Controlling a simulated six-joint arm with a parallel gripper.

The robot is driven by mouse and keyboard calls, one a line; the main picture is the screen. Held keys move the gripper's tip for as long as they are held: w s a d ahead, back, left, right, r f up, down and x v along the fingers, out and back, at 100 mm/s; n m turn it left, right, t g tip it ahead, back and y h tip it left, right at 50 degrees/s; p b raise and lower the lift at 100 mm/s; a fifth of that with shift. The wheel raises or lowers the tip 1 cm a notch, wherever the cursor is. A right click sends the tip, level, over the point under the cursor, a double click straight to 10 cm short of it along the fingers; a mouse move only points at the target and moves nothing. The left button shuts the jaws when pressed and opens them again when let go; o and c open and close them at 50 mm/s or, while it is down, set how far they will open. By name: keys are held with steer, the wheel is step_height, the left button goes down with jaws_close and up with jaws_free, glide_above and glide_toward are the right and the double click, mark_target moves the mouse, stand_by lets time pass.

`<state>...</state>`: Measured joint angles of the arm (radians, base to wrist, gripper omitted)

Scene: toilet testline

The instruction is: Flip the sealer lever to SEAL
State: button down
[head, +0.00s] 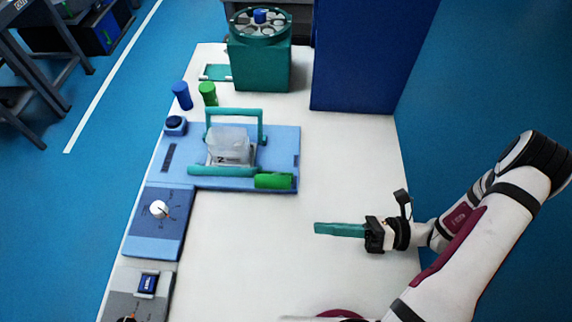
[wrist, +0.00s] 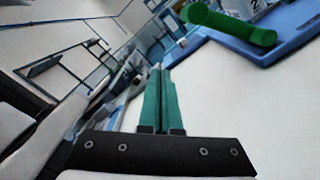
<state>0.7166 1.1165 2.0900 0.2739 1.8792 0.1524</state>
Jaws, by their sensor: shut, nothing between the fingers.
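My gripper (head: 318,228) is over the right part of the white table, its teal fingers pointing left. The fingers are together and empty; in the wrist view the closed fingertips (wrist: 158,70) point up the picture. A light blue station (head: 284,140) with a teal frame (head: 236,111) stands left of and beyond my gripper. A green bar-like grip (head: 273,181) is at its front right corner; it also shows in the wrist view (wrist: 230,22). My gripper is apart from it. Which part is the sealer lever, and any SEAL marking, I cannot tell.
A clear container (head: 229,142) sits within the station. A blue panel with a white knob (head: 159,209) and a grey panel (head: 124,283) line the left edge. Blue (head: 182,96) and green (head: 208,94) cylinders stand behind. The table's middle is clear.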

mark_target(275, 179)
steer(key=f+m+t, duration=0.2)
steer(key=f+m+t+y, duration=0.1)
steer(key=m, duration=0.1)
steer(key=shift+w+d+f+t, duration=0.1)
steer(key=shift+w+d+t, duration=0.15)
steer(key=shift+t, duration=0.05)
steer(key=w+a+r, duration=0.3)
steer(key=w+a, duration=0.2)
steer(key=a, duration=0.4)
steer(key=shift+w+a+r, duration=0.15)
steer(key=shift+a+r, duration=0.2)
steer(key=shift+r, duration=0.05)
steer(key=shift+r, duration=0.1)
